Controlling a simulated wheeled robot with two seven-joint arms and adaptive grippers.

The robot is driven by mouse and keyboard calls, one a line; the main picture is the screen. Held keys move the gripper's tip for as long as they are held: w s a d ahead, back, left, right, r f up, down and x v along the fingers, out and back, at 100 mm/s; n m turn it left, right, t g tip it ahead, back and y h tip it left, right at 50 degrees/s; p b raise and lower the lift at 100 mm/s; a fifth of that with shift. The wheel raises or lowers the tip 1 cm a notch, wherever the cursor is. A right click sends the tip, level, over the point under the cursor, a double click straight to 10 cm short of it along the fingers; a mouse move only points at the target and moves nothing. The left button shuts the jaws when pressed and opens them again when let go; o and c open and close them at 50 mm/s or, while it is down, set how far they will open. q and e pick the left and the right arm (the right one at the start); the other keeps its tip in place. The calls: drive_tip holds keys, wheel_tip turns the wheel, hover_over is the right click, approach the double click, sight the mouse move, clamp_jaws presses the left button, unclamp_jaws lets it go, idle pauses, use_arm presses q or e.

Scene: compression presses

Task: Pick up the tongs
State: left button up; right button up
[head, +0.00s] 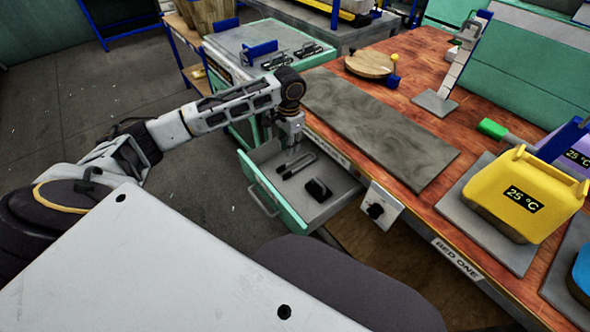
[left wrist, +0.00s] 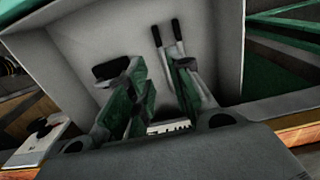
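The tongs (head: 298,165) lie in the open drawer (head: 262,181), thin, pale, with two dark ends. In the left wrist view the dark-ended tongs (left wrist: 168,42) lie on the pale drawer floor, partly hidden by the right-hand finger. My left gripper (head: 291,147) points down into the drawer, over the far end of the tongs. In the left wrist view my left gripper (left wrist: 160,75) is open, its green-padded fingers apart. Whether a finger touches the tongs is unclear. My right gripper is out of view.
A small black object (head: 318,190) lies in the drawer near the tongs, also seen in the left wrist view (left wrist: 110,68). The wooden bench (head: 415,105) above the drawer holds a grey slab (head: 380,125) and a yellow press (head: 525,195) marked 25 °C. A switch box (head: 380,206) is on the bench front.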

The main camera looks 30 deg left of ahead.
use_arm(q)
drive_tip(key=shift+f, duration=0.1)
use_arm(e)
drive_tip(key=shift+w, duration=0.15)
use_arm(q)
wheel_tip(320, 180, down, 8)
drive_tip(key=shift+r+b, duration=0.25)
drive_tip(key=shift+b, duration=0.6)
drive_tip(key=shift+f, duration=0.55)
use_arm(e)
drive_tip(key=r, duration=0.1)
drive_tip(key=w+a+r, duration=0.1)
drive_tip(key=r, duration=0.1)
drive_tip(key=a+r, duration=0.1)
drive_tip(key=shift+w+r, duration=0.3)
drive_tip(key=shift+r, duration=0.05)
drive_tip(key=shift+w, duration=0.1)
use_arm(q)
drive_tip(key=shift+f, duration=0.1)
